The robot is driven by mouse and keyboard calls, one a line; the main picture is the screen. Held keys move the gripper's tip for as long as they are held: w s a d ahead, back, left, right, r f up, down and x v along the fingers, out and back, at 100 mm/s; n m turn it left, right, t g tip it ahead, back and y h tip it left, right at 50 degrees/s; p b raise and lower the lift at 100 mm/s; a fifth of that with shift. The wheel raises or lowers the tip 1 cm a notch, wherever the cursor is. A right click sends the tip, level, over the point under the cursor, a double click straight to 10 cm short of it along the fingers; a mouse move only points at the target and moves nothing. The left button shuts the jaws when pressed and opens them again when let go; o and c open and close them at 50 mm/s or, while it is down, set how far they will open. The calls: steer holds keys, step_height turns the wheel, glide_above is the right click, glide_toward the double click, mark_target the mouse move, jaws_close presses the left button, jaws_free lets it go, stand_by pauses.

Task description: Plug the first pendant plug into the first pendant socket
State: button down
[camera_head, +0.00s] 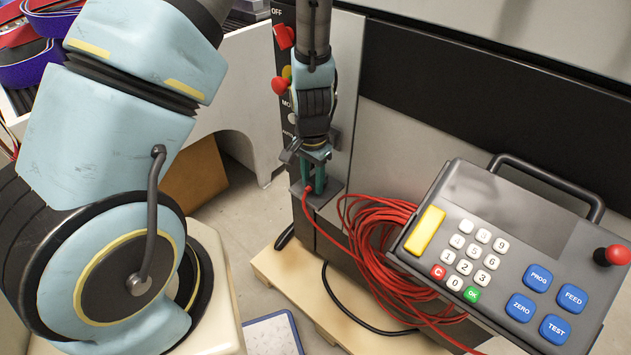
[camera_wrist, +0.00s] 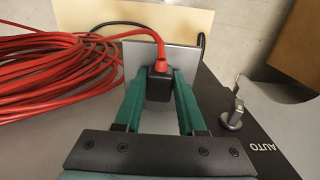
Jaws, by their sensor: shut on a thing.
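My gripper (camera_head: 313,172) points down beside the machine's control panel, with green fingers. In the wrist view the two fingers (camera_wrist: 159,78) are shut on a black plug (camera_wrist: 158,86) with a red cable boot (camera_wrist: 159,57) at its far end. The plug sits over a grey bracket (camera_wrist: 195,62), which also shows in the head view (camera_head: 330,197) on the machine's side. The socket opening is hidden, and I cannot tell whether the plug is seated in it.
A coil of red cable (camera_head: 375,245) hangs beside the bracket, left of the pendant (camera_head: 500,265) with its keypad. A metal switch lever (camera_wrist: 232,117) stands right of my fingers in the wrist view. A red knob (camera_head: 279,86) juts from the panel above.

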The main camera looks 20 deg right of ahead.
mark_target(313, 181)
steer(key=shift+r, duration=0.15)
step_height(313, 181, up, 18)
stand_by(0.6)
stand_by(0.3)
